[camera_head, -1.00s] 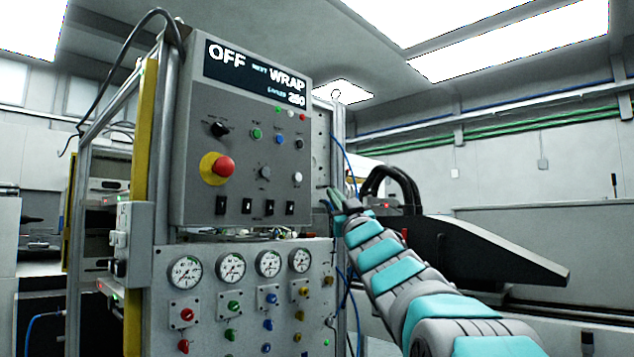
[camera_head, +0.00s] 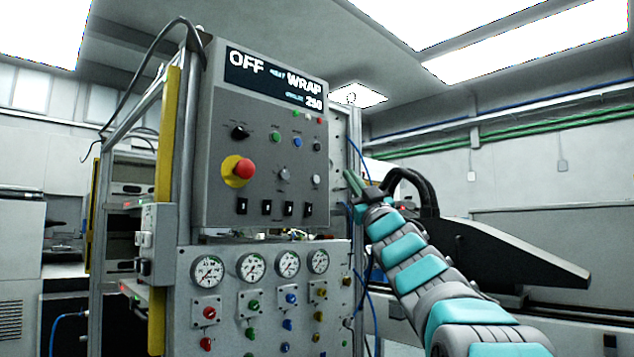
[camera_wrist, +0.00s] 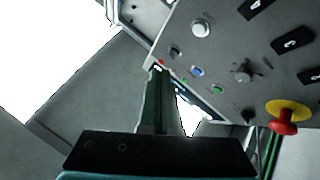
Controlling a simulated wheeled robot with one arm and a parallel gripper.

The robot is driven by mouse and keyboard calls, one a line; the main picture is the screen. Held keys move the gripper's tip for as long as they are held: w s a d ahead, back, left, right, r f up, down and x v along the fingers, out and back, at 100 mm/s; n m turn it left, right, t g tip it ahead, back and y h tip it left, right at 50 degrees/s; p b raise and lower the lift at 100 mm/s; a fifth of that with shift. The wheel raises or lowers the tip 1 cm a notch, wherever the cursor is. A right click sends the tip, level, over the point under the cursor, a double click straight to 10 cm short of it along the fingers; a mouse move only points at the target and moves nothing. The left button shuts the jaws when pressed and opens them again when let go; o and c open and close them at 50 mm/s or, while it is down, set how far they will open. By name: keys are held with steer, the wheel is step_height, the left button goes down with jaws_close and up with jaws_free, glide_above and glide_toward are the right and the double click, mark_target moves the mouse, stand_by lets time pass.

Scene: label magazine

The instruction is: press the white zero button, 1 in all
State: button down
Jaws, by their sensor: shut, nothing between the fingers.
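The white zero button (camera_head: 316,181) is a small round knob at the right side of the grey control panel (camera_head: 222,130), right of a grey dial. It also shows in the wrist view (camera_wrist: 201,28), near the top. My gripper (camera_head: 352,183) is to the right of the button in the head view, apart from it in the picture. In the wrist view my gripper (camera_wrist: 157,72) has its narrow dark green fingers together, with nothing held. The fingertips show below and left of the button there, and I see no contact. The panel's screen (camera_head: 275,82) reads OFF, NEXT WRAP and 250.
A red emergency stop (camera_head: 244,169) on a yellow collar, a grey dial (camera_head: 283,174), green and blue buttons and several black switches share the panel. Gauges (camera_head: 208,271) and coloured knobs lie below. A black machine arm (camera_head: 500,250) stands at the right behind my arm.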

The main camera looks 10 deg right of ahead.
mark_target(316, 179)
steer(key=w+a, duration=0.1)
steer(key=w, duration=0.1)
steer(key=w+a, duration=0.3)
steer(key=w, duration=0.1)
steer(key=shift+a, duration=0.15)
stand_by(1.9)
steer(key=shift+w+a+p, duration=0.25)
steer(key=shift+w+p, duration=0.05)
steer(key=shift+p, duration=0.15)
steer(key=shift+w+a, duration=0.25)
steer(key=shift+w, duration=0.05)
stand_by(0.7)
stand_by(0.3)
steer(key=shift+s+d, duration=0.5)
steer(key=shift+s, duration=0.15)
